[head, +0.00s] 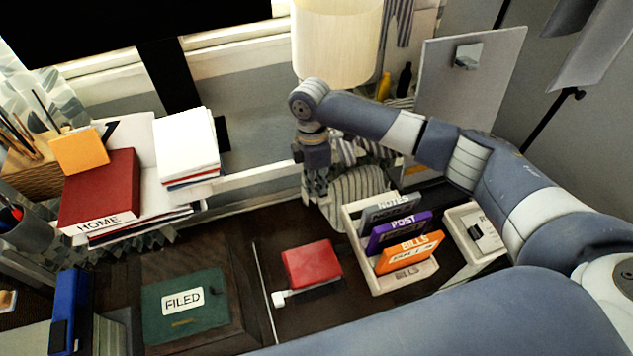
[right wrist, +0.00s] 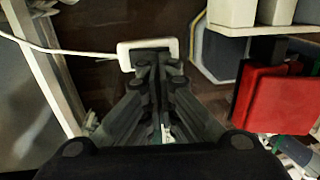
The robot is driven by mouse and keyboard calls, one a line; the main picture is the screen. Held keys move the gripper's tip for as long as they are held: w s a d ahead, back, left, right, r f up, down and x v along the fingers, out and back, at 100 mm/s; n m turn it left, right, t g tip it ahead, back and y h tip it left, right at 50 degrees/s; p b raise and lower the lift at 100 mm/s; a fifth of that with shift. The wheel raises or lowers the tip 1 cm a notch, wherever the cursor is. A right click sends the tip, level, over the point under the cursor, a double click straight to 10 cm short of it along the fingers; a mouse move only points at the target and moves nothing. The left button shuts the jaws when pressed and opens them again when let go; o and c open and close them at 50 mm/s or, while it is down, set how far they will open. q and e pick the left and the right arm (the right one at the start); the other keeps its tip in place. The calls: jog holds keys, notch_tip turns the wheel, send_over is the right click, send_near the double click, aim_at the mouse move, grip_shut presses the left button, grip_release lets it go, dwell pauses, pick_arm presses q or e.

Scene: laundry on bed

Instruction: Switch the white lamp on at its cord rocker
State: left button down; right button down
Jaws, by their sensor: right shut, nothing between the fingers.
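The lamp's cream-white shade (head: 337,40) stands at the top middle of the head view. My right arm hides what is below it, and I cannot tell if it is lit. In the right wrist view a small white cord rocker (right wrist: 128,48) lies on a dark surface, with a white cord (right wrist: 35,47) running left from it. My right gripper (head: 316,195) is shut and empty, pointing down below the shade. In the right wrist view its fingertips (right wrist: 157,62) overlap the rocker's lower edge; I cannot tell if they touch it. My left gripper is out of view.
A white file holder (head: 403,281) with labelled folders stands right of the gripper. A red box (head: 312,264) lies in front. A green FILED folder (head: 186,304), a red HOME book (head: 101,190) and stacked papers (head: 186,146) are left. A grey panel (head: 468,85) stands behind my arm.

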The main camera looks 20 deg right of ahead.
jog(key=shift+s+f+t+p, duration=0.15)
jog(key=shift+s+t+p, duration=0.2)
jog(key=shift+p, duration=0.5)
jog(key=shift+f+t, duration=0.25)
jog(key=shift+t, duration=0.1)
jog(key=shift+s, duration=0.1)
jog(key=shift+w, duration=0.2)
